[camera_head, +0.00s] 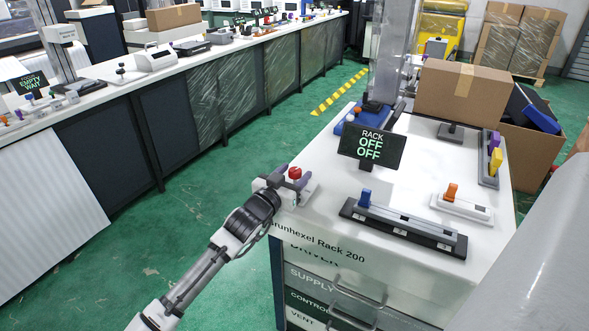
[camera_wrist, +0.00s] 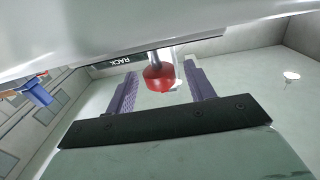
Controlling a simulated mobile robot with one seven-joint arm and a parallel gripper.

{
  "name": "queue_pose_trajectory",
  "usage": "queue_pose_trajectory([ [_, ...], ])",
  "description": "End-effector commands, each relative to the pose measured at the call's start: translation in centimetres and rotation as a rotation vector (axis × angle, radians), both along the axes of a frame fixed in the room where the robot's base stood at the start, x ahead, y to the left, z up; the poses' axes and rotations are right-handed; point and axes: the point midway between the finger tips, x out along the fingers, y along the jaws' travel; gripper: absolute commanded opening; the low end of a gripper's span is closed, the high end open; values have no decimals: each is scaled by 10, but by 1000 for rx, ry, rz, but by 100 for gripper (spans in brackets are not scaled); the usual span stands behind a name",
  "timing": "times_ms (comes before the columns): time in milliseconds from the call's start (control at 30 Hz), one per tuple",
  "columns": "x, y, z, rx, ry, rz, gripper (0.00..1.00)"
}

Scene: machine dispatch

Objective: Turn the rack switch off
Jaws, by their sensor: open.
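A red knob (camera_head: 295,172) on a short stem sits at the near left edge of the white rack top. In the wrist view the red knob (camera_wrist: 158,77) lies between the two purple fingers of my gripper (camera_wrist: 160,72), with gaps at both sides. My gripper (camera_head: 291,182) is open around it in the head view, and the fingers partly hide the knob's base. A black display (camera_head: 371,149) on the rack top reads "RACK OFF OFF". I cannot tell which way the switch under the knob is tilted.
The rack top also holds a blue-handled slider (camera_head: 364,198), an orange-handled switch (camera_head: 451,192), a yellow-handled and purple-handled unit (camera_head: 495,160), and a cardboard box (camera_head: 470,91) at the back. A long bench (camera_head: 130,85) runs along the left. Green floor lies between.

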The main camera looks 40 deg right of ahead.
Motion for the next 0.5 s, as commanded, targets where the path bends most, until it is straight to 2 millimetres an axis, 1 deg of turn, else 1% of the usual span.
queue_pose_trajectory([
  [33, 1, -4, 1, 0, 0, -1, 54],
  [133, 3, -8, 0, 0, -1, 0, 54],
  [433, 3, -9, 0, 0, -1, 0, 54],
  [500, 3, -9, 0, 0, -1, 0, 44],
])
